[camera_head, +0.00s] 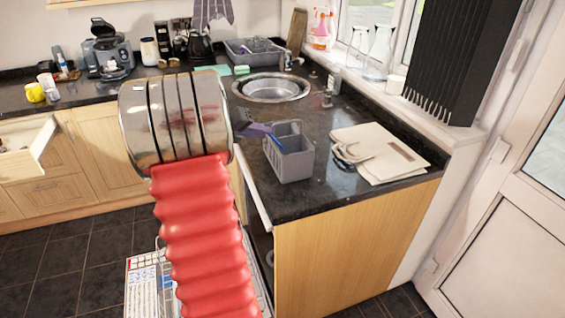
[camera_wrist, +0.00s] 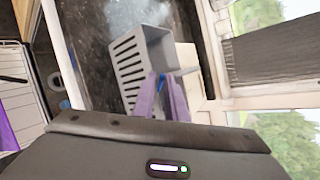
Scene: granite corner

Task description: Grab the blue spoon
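The blue spoon (camera_head: 275,141) stands in a grey slotted cutlery caddy (camera_head: 294,165) near the counter's front edge; only a small blue part shows above the rim. My gripper (camera_head: 262,130), with purple fingers, is at the caddy's left side in the head view, close to the spoon. In the wrist view the two purple fingers (camera_wrist: 163,76) are apart and reach over the caddy (camera_wrist: 130,72). A bit of blue (camera_wrist: 162,88) shows between them. I cannot tell whether the fingers touch it. The rest of the spoon is hidden.
A folded beige cloth or board (camera_head: 380,152) lies right of the caddy. A round sink (camera_head: 272,88) is behind it, with a grey dish rack (camera_head: 250,52) farther back. An open dishwasher rack (camera_head: 145,275) is below the counter. Dark counter between sink and caddy is clear.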

